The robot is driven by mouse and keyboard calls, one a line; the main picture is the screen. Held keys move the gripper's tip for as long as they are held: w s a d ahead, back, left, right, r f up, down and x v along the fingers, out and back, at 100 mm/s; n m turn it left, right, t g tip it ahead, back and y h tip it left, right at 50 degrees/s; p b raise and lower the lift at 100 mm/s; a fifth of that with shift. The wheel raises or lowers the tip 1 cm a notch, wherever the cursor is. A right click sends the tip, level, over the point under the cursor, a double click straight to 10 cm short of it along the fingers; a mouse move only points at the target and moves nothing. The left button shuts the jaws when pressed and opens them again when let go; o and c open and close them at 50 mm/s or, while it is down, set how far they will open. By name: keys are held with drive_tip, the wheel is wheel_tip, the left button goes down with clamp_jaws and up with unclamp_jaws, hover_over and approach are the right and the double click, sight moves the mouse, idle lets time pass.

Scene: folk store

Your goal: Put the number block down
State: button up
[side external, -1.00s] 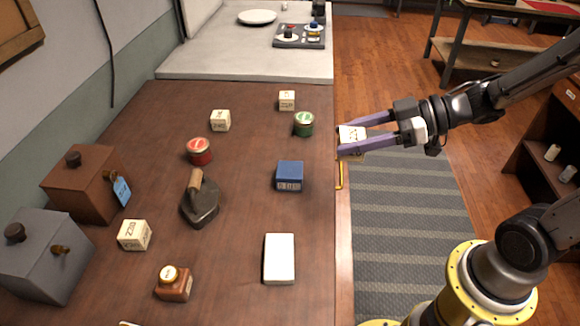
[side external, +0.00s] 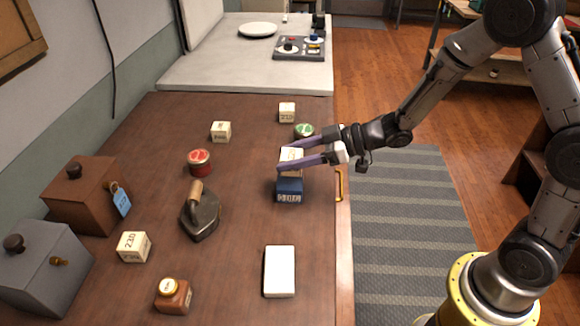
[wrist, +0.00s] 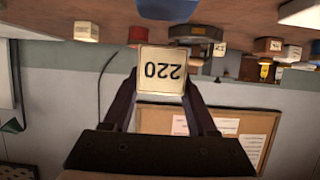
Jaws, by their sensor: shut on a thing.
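My gripper (side external: 285,160) is shut on a cream number block (side external: 291,154), one finger on each side. In the wrist view the held block (wrist: 162,70) shows "220" upside down. In the side view the block appears just above and behind the blue box (side external: 289,187), overlapping its far edge. The wrist view shows a gap between the block and the blue box (wrist: 172,9); I see no contact. Other number blocks stand on the brown table (side external: 240,262): one reading 230 (side external: 134,247), one at the back (side external: 287,112), and one at the back left (side external: 220,131).
A green tin (side external: 304,131) stands close behind my gripper. A red tin (side external: 199,162) and an iron (side external: 200,213) stand to its left. A white slab (side external: 279,271) lies nearer. Bare table lies between the iron and the blue box.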

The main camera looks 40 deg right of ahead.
drive_tip(key=shift+w+f, duration=0.2)
drive_tip(key=shift+f, duration=1.6)
drive_tip(key=shift+f, duration=0.1)
drive_tip(key=o, duration=1.4)
drive_tip(key=shift+c, duration=0.2)
